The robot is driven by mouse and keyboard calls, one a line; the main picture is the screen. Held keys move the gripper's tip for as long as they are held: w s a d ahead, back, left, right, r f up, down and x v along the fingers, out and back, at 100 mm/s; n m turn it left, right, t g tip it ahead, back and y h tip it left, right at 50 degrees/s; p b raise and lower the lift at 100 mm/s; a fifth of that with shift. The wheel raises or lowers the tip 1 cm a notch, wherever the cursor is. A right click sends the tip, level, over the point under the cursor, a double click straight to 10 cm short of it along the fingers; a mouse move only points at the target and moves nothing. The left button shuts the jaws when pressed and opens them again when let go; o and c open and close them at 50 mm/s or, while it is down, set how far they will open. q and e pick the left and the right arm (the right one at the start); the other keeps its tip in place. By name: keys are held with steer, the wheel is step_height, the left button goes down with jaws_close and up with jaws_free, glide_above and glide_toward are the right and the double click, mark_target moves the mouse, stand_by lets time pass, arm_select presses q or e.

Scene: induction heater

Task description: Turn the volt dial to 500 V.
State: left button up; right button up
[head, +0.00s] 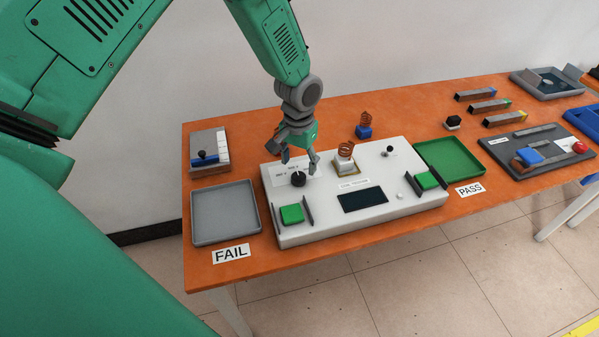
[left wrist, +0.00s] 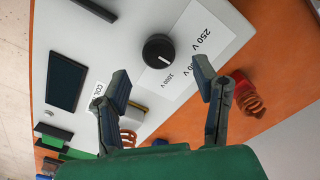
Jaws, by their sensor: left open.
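The volt dial (head: 298,179) is a round black knob on the white heater panel (head: 325,222), at its left back. In the left wrist view the dial (left wrist: 158,50) carries a small light mark, apparently towards the lower right. A white label (left wrist: 187,47) beside it reads 250 V and what looks like 1000 V; text between them is partly hidden by a finger. My left gripper (head: 299,165) points down just above the dial. In the left wrist view its fingers (left wrist: 161,78) are apart with nothing between them; contact with the dial is not visible.
A copper coil (head: 345,152) stands on the panel right of the gripper, and another on a blue base (head: 364,131) behind it. A dark display (head: 362,200) and green blocks (head: 292,214) lie in front. A grey tray (head: 226,238) is left, a green tray (head: 450,178) right.

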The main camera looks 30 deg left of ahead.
mark_target(299, 175)
arm_select(q)
step_height(299, 175, up, 7)
stand_by(0.3)
steer(key=shift+f, duration=0.1)
stand_by(0.4)
